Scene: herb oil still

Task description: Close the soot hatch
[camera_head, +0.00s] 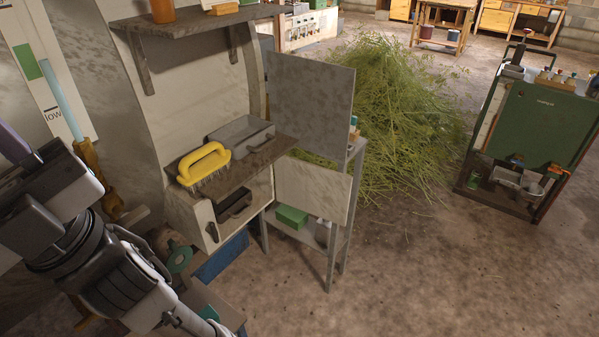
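Two flat whitish panels stand swung out from the right side of the pale still housing (190,110). The larger upper panel (311,104) is open beside the upper recess. The smaller lower panel (313,188) is open beside the lower box (262,186), which has a dark opening (235,206) in its front. I cannot tell for sure which panel is the soot hatch. My gripper (194,302) is at the lower left, below and left of the box and apart from both panels. Its fingers look spread and empty, partly cut off at the bottom edge.
A yellow brush (203,165) lies on the brown ledge (230,181), next to a grey tray (240,134). A grey stand (331,262) with a green box (291,217) is close behind the lower panel. Herbs (390,110) lie behind.

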